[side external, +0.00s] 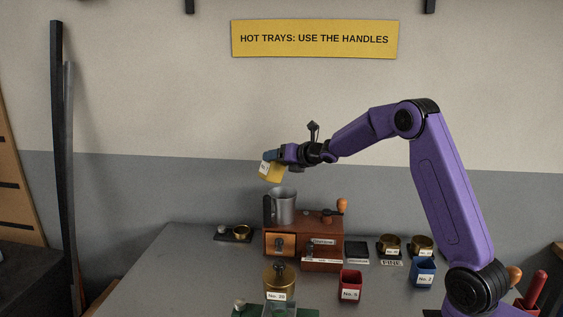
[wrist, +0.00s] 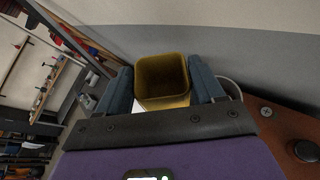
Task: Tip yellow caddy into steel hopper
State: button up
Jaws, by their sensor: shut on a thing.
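The yellow caddy (side external: 272,173), with a white label, is held by my gripper (side external: 271,156) above the steel hopper (side external: 284,208). The caddy is slightly tilted and apart from the hopper's rim. In the wrist view the caddy (wrist: 163,101) sits between the two blue-grey fingers of my gripper (wrist: 162,78), its square mouth facing the camera. Its inside is shaded, and I cannot tell what it holds. The hopper is a grey metal cup with a dark handle on the left, standing on a wooden box. A curved grey rim behind the right finger may be the hopper.
The wooden box (side external: 322,222) has a crank (side external: 341,206) at its right. A brass canister (side external: 279,280), a red caddy (side external: 349,286) and a blue caddy (side external: 423,272) stand in front and to the right.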

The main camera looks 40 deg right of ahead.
jog(key=n+h, duration=0.2)
jog(key=n, duration=0.1)
jog(key=shift+a+f, duration=0.15)
jog(key=shift+a, duration=0.15)
dwell(0.3)
dwell(0.6)
